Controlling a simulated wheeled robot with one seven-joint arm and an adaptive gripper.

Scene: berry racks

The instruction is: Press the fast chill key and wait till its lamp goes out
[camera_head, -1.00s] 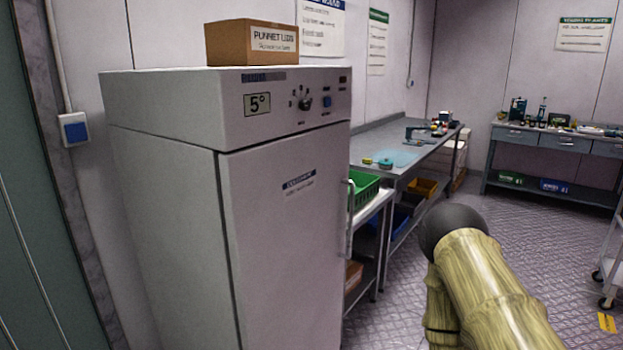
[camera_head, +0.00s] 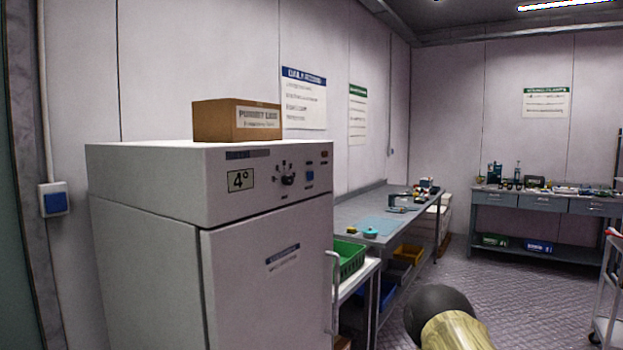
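A white chill cabinet (camera_head: 265,290) stands at the left with its door shut. Its top panel carries a display (camera_head: 240,180) reading 4°, a black dial (camera_head: 288,180) and a small blue key (camera_head: 310,176). A small dark reddish lamp or switch (camera_head: 324,157) sits at the panel's upper right; I cannot tell whether any lamp is lit. The lettering by the key is too small to read. My arm shows at the bottom right as a pale wood-patterned link with a dark round end, apart from the cabinet. My gripper's fingers are not in view.
A cardboard box (camera_head: 210,122) sits on the cabinet. A green crate (camera_head: 350,258) and a grey workbench (camera_head: 345,211) stand to the right. A blue wall switch (camera_head: 54,202) is at left. Floor beyond my arm is clear.

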